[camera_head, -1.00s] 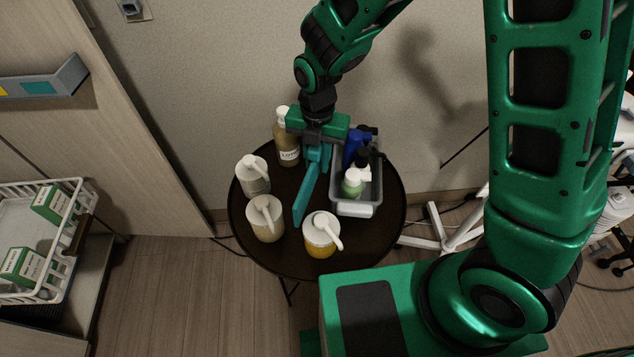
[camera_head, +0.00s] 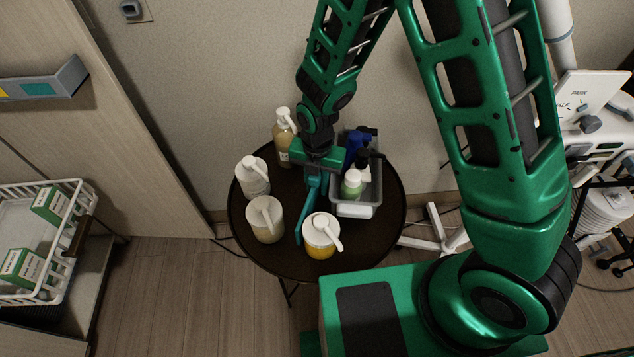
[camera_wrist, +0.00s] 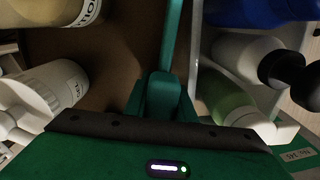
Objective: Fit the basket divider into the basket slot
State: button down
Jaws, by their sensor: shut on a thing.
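My gripper (camera_head: 315,178) is over the round table, shut on a thin teal plate, which looks like the basket divider (camera_head: 304,215). The divider stands on edge and points toward the front of the table, just left of the grey bin (camera_head: 356,210). In the wrist view the divider (camera_wrist: 172,38) runs away from between my fingers (camera_wrist: 160,98), with the bin's wall (camera_wrist: 195,45) close on its right. A white wire basket (camera_head: 75,192) with green-and-white boxes stands far left, apart from my gripper. I cannot make out a slot. The divider's lower edge is unclear.
The grey bin holds several bottles, including a green one (camera_head: 351,188). A wall panel (camera_head: 130,70) is at left.

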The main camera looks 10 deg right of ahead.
jog(key=c, duration=1.8)
grip_release()
jog(key=shift+o, duration=0.2)
notch_tip(320, 180, up, 11)
jog(key=shift+r, duration=0.55)
